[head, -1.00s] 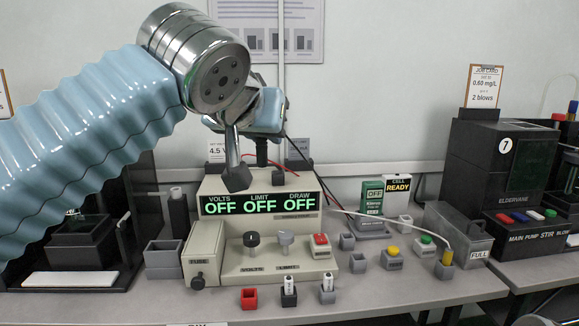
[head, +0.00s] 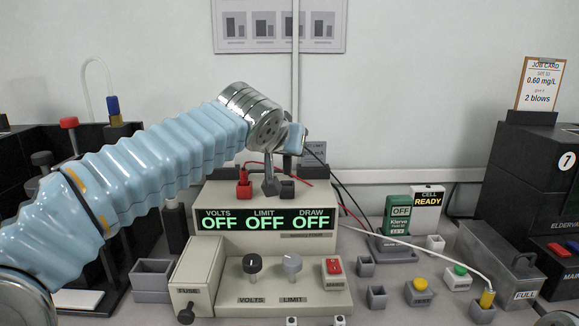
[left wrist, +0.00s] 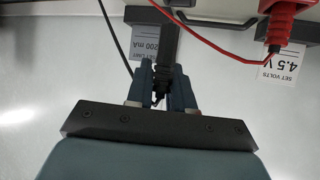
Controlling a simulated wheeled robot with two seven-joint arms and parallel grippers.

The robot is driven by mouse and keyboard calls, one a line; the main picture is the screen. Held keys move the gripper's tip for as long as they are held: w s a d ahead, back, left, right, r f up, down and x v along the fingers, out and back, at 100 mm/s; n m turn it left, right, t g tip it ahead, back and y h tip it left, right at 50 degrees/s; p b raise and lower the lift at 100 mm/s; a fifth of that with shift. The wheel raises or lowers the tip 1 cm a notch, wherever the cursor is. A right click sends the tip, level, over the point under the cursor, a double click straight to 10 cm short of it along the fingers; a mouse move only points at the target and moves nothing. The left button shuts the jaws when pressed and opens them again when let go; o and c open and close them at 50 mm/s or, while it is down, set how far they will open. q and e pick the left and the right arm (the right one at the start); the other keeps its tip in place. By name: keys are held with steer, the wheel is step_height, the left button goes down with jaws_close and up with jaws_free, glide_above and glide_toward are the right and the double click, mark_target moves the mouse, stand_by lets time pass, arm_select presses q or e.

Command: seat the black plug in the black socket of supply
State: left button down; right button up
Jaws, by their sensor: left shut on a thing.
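The cream supply (head: 265,240) stands in the middle of the bench, its three displays reading OFF. My left gripper (head: 271,188) is at its top edge, in front of the wall. In the left wrist view its blue fingers (left wrist: 161,92) are shut on the black plug (left wrist: 166,55), whose black lead curves away. The plug's far end meets or overlaps the black socket (left wrist: 150,14); I cannot tell how deep it is in.
A green tester (head: 397,213) and a READY cell (head: 428,198) stand to the right. A red lead (left wrist: 215,45) passes close by the fingers.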

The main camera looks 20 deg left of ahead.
mark_target(289, 181)
arm_select(q)
steer(key=shift+w+a+f, duration=0.1)
steer(key=shift+w+f, duration=0.45)
steer(key=shift+f, duration=0.1)
steer(key=shift+w+a+f, duration=0.1)
steer(key=shift+f, duration=1)
steer(key=shift+w+f, duration=0.1)
steer(key=shift+f, duration=0.95)
steer(key=c, duration=1)
jaws_free()
steer(key=shift+w+f+b, duration=0.1)
steer(key=shift+w+b, duration=0.1)
steer(key=shift+b, duration=0.1)
steer(key=shift+r, duration=0.2)
